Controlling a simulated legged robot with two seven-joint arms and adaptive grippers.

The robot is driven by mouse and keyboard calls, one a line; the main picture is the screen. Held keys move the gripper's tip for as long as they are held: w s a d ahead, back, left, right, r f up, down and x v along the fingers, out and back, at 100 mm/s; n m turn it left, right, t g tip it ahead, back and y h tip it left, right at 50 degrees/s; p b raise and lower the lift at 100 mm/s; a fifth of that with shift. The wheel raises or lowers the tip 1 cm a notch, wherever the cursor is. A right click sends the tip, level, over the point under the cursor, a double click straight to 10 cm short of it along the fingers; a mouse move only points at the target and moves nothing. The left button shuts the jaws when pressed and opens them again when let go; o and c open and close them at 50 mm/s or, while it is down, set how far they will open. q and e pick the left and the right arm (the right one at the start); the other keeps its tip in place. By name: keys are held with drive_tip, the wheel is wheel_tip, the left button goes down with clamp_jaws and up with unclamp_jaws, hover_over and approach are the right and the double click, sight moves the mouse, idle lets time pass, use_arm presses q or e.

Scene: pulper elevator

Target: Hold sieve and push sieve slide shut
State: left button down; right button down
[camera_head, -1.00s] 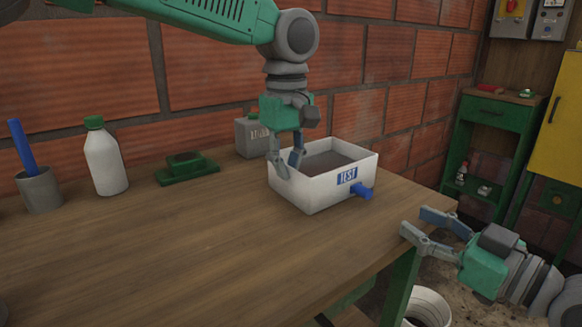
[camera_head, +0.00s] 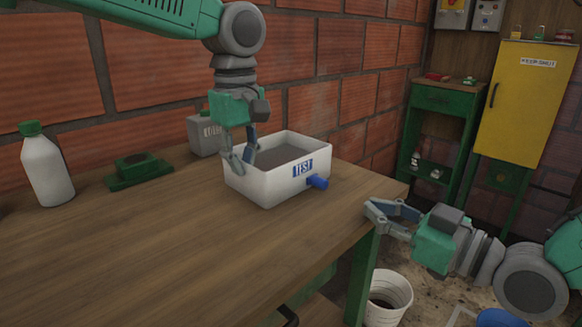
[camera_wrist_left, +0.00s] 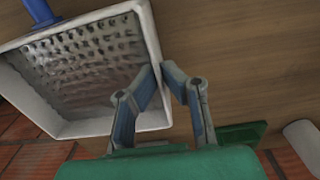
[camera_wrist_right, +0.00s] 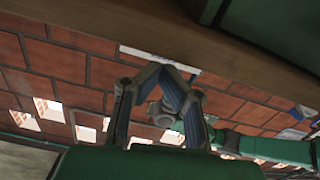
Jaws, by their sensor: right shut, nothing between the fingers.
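The sieve is a white open box (camera_head: 262,185) with a blue-and-white TEST label and a grey dimpled mesh inside. It sits near the table's right end. Its blue slide (camera_head: 318,182) sticks out of the labelled wall; blue also shows in the left wrist view (camera_wrist_left: 42,12). My left gripper (camera_head: 242,165) is at the sieve's left wall. In the left wrist view its fingers (camera_wrist_left: 163,70) are closed on that wall, one inside and one outside. My right gripper (camera_head: 368,208) is shut and empty beside the table's right edge, apart from the slide; it also shows in the right wrist view (camera_wrist_right: 163,68).
A white bottle (camera_head: 47,172), a green block (camera_head: 138,170) and a grey canister (camera_head: 205,135) stand at the back left of the wooden table (camera_head: 190,250). A brick wall is close behind. A white bucket (camera_head: 388,300) stands below the right edge. The table's front is clear.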

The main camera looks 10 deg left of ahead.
sight(319, 183)
drive_tip(key=w+d+r+m+g, duration=0.4)
drive_tip(key=w+d+r+m, duration=0.15)
drive_tip(key=m, duration=0.45)
use_arm(q)
drive_tip(key=shift+d, duration=0.1)
use_arm(e)
drive_tip(key=x, duration=1)
drive_tip(key=shift+w+a, duration=0.15)
drive_tip(key=shift+w, duration=0.15)
drive_tip(key=shift+s+a+f, duration=0.4)
drive_tip(key=shift+a, duration=0.2)
drive_tip(key=shift+s+a+f, duration=0.4)
drive_tip(key=shift+s+a, duration=0.05)
drive_tip(key=shift+a, duration=0.1)
drive_tip(key=shift+s+a+f, duration=0.2)
drive_tip(key=shift+s+f, duration=0.1)
drive_tip(key=shift+s, duration=0.05)
